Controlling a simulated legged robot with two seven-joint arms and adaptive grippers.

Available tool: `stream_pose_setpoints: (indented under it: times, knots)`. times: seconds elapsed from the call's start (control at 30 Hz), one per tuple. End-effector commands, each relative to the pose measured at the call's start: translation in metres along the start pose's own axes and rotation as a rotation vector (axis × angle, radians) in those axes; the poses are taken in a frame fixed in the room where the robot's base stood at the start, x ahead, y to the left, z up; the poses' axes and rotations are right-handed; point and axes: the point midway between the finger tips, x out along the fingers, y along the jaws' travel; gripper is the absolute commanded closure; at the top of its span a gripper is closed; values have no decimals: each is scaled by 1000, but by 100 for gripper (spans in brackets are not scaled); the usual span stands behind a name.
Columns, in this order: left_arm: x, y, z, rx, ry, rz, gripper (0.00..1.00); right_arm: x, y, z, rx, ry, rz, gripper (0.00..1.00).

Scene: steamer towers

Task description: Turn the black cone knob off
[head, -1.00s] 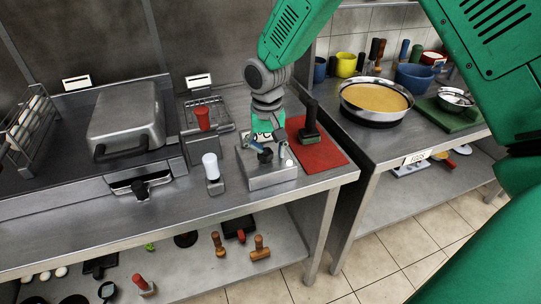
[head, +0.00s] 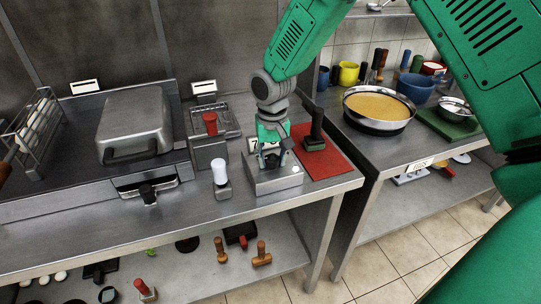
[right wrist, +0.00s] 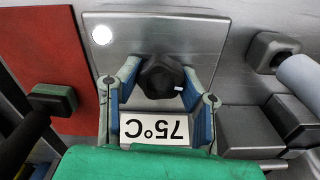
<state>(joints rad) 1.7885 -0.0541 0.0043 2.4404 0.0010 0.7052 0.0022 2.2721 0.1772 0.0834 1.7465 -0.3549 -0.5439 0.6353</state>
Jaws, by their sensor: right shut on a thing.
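The black cone knob (right wrist: 162,76) sits on the sloped face of a small metal box (head: 278,181). A round white light (right wrist: 102,35) glows on that face, and it also shows in the head view (head: 295,169). My right gripper (right wrist: 162,80) is shut on the knob, with one blue-lined finger on each side of it. In the head view my right gripper (head: 271,158) comes down over the box and mostly hides the knob. A "75°C" label (right wrist: 155,129) shows between the fingers in the wrist view. My left gripper is not in view.
A red mat (head: 325,158) with a dark-handled press (head: 316,135) lies right of the box. A lidded metal griddle (head: 134,125) is further left. A pan (head: 379,108) stands on the right counter.

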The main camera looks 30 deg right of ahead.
Motion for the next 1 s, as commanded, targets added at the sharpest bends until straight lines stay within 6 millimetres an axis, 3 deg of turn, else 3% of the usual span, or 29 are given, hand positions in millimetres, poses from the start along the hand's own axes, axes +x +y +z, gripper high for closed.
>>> stream_pose_setpoints:
  times: [0.1,0.87,0.9,1.0]
  knots:
    - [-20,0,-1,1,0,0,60,0,-1,8,-158,-22,2,100]
    - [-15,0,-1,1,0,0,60,6,-1,9,-171,-22,3,100]
    - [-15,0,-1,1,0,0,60,6,-1,9,-171,-23,3,56]
    - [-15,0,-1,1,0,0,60,5,-1,9,-171,-21,3,55]
